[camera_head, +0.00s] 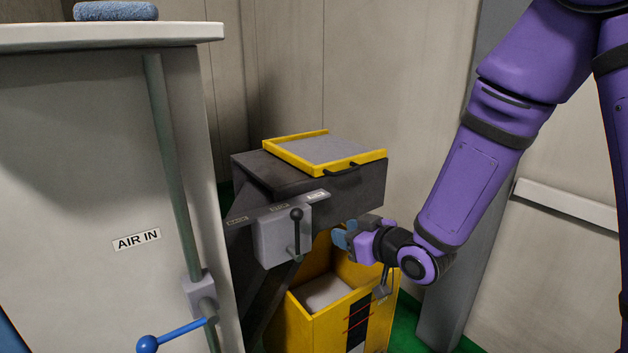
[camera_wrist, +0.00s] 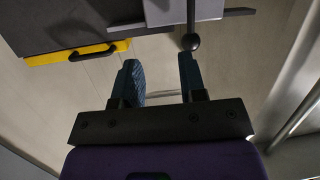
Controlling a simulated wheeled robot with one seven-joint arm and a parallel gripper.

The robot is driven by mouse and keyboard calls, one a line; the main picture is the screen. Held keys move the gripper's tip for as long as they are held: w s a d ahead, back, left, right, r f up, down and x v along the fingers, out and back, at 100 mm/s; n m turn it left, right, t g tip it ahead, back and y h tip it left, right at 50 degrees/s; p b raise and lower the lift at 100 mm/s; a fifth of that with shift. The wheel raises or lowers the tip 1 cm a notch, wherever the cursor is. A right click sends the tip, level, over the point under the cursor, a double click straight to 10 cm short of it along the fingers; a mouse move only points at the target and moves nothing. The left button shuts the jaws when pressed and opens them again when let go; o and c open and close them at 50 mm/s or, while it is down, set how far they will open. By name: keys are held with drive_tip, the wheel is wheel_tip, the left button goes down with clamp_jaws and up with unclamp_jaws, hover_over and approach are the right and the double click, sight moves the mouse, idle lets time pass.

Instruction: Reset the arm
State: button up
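My purple arm (camera_head: 470,190) reaches down from the upper right, bent at the wrist. My gripper (camera_head: 341,234) is in front of the dark machine box, to the right of a grey switch box (camera_head: 270,240) with a black-knobbed lever (camera_head: 297,232). In the wrist view my gripper (camera_wrist: 160,72) has its two blue fingers apart with nothing between them. The lever's black knob (camera_wrist: 191,42) shows just past the right fingertip there; I cannot tell whether they touch.
A yellow-rimmed lid (camera_head: 325,150) with a black handle tops the dark box. Below my gripper stands an open yellow bin (camera_head: 300,325) holding something pale. At left is a white cabinet (camera_head: 90,180) with a pipe and blue-handled valve (camera_head: 175,335). Walls stand close behind.

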drive_tip(key=s+d+r+m+g+h, duration=0.1)
drive_tip(key=s+d+r+m+h, duration=0.2)
drive_tip(key=d+r, duration=0.4)
drive_tip(key=s+d+r+m+g+h, duration=0.1)
drive_tip(key=s+d+r+m+h, duration=0.15)
drive_tip(key=d+r+h, duration=0.4)
drive_tip(key=s+d+r+m+g, duration=0.1)
drive_tip(key=s+d, duration=0.3)
drive_tip(key=s, duration=0.6)
drive_tip(key=s+d+r+m+g, duration=0.2)
drive_tip(key=s+d+r+g, duration=0.1)
drive_tip(key=s, duration=0.7)
drive_tip(key=shift+s+d, duration=0.15)
drive_tip(key=shift+d, duration=0.6)
